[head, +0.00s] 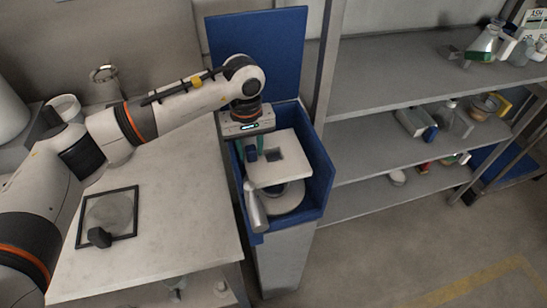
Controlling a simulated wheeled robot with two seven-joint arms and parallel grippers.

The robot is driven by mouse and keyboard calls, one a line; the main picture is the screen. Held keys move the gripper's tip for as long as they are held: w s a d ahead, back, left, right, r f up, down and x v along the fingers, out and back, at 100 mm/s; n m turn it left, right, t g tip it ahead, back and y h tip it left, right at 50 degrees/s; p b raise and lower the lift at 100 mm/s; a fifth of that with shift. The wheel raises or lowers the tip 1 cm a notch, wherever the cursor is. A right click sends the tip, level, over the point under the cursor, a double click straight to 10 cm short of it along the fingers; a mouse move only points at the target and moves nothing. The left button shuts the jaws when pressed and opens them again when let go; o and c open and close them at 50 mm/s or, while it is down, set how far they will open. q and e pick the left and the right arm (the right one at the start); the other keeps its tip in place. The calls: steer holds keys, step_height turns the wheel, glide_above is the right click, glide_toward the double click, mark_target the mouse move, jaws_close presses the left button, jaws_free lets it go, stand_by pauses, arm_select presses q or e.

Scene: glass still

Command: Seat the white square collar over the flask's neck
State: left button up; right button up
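In the head view the white square collar (294,169) is a flat pale plate inside the blue-walled box. A dark square patch shows on its upper face. My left gripper (255,151) points down at the collar's far left part, with its fingers at or just over the plate. I cannot tell whether they clasp it. Under the plate a round pale form (288,201) shows in part. The flask and its neck cannot be made out; the plate covers that area. My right gripper is not in view.
The blue box (322,171) has raised walls and a tall back panel (256,43). A pale cylinder (256,210) leans at its near left. A bench (190,226) with a dark-framed square (122,229) stands left. Grey shelves (400,80) with glassware stand right.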

arm_select(q)
steer(key=shift+w+d+r+p, duration=0.1)
steer(key=shift+d+r+p, duration=0.15)
steer(key=shift+r, duration=0.7)
steer(key=shift+d+r+p, duration=0.1)
steer(key=shift+r+p, duration=0.1)
steer(key=shift+r, duration=0.8)
steer(key=shift+w+d+r+p, duration=0.1)
steer(key=shift+d+r+p, duration=0.15)
steer(key=shift+r, duration=0.7)
steer(key=shift+r, duration=0.1)
steer(key=o, duration=0.6)
steer(key=shift+c, duration=0.2)
steer(key=shift+r, duration=0.6)
step_height(320, 180, up, 11)
steer(key=b, duration=0.2)
steer(key=shift+b, duration=0.35)
steer(key=shift+f, duration=0.1)
